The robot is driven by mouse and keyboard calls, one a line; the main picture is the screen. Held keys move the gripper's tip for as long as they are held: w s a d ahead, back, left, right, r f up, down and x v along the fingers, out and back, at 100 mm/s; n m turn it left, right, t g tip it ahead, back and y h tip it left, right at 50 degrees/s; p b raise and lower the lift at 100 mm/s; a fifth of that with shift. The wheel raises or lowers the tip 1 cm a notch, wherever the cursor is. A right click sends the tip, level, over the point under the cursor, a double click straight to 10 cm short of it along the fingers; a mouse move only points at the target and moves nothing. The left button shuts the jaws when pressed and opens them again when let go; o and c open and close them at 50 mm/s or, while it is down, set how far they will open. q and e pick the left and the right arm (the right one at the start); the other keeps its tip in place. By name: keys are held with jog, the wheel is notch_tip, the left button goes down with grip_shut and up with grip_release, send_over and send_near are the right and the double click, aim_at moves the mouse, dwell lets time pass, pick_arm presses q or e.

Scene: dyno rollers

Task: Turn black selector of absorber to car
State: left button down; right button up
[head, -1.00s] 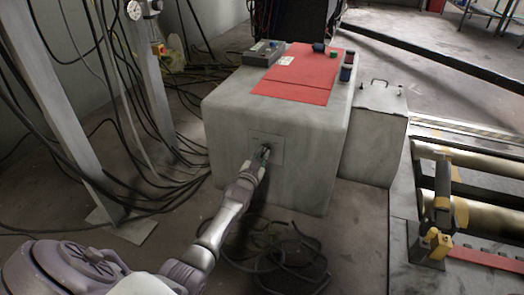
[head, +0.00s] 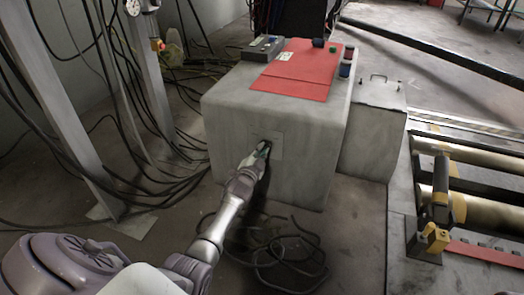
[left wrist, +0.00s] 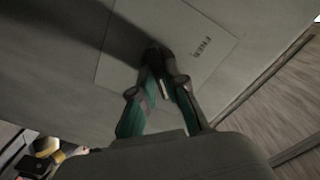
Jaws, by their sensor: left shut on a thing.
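The absorber is a large grey box (head: 225,125) in the middle of the head view. A pale plate (head: 276,139) is on its front face, and the plate also shows in the left wrist view (left wrist: 215,60) with small lettering. My left gripper (head: 266,147) reaches the plate from the front. In the left wrist view its greenish fingers (left wrist: 156,56) close on the dark selector (left wrist: 153,50) at the plate. The fingers and shadow hide most of the selector, so its pointing direction cannot be told. My right gripper is not in view.
A red panel (head: 296,72) and a grey control unit (head: 262,48) lie on the box top. Loose black cables (head: 285,255) lie on the floor before the box. A lower grey box (head: 372,130) and rollers (head: 480,213) stand to the right.

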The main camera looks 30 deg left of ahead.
pick_arm(q)
jog(key=c, duration=1.2)
grip_release()
jog(key=shift+s, duration=0.1)
jog(key=v, duration=1.1)
jog(key=shift+s, duration=0.4)
jog(key=shift+f, duration=0.1)
